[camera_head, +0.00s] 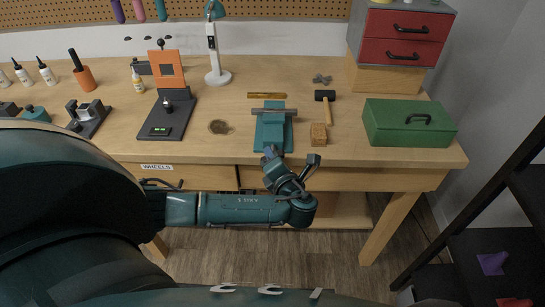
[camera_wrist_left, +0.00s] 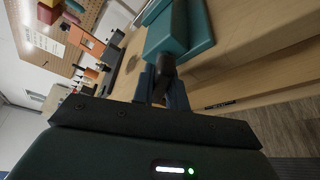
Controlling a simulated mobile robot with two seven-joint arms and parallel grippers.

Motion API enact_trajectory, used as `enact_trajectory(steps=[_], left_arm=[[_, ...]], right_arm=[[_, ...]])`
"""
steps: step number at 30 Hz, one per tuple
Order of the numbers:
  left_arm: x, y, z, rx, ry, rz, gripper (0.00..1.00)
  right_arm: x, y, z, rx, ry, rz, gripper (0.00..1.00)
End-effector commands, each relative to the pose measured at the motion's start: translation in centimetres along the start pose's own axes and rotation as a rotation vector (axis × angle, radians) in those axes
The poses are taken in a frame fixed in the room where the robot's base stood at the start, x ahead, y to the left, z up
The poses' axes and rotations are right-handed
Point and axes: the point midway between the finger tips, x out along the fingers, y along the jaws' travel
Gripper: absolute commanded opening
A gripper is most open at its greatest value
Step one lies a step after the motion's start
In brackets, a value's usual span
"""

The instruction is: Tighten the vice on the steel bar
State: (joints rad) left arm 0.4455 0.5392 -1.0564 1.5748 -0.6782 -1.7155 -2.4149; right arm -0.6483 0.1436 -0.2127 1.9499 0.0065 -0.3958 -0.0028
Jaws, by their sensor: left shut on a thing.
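The teal vice (camera_head: 272,134) stands near the front edge of the workbench. The grey steel bar (camera_head: 274,111) lies crosswise at its jaws. My left gripper (camera_head: 271,154) is at the front of the vice, below the bench's front edge in the picture. In the left wrist view the vice (camera_wrist_left: 180,30) is just beyond the fingers. There my left gripper (camera_wrist_left: 163,88) is shut on the dark vice handle (camera_wrist_left: 166,66). The head view hides most of the handle behind the gripper. My right gripper is not in view.
A wooden block (camera_head: 318,134) and a mallet (camera_head: 328,108) lie right of the vice. A green toolbox (camera_head: 408,124) stands farther right. A brass-coloured bar (camera_head: 266,95) lies behind the vice. A black stand with an orange panel (camera_head: 167,70) is to the left.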

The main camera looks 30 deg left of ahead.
Motion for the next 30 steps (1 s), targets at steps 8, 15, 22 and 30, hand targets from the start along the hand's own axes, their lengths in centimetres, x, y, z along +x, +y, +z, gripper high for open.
enact_trajectory(steps=[8, 15, 22, 30], left_arm=[[0.0, 0.0, 0.0, 0.002, -0.001, 0.001, 0.00], [0.0, 0.0, 0.0, 0.001, -0.001, 0.001, 0.24], [-0.3, 0.0, 0.0, 0.001, -0.001, 0.000, 0.24], [-4.7, -0.1, 0.0, 0.000, -0.003, -0.005, 0.24]], right_arm=[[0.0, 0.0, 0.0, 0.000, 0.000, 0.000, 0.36], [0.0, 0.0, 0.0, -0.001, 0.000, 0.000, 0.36], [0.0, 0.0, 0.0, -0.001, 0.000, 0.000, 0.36], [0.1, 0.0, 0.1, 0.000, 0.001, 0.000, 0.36]])
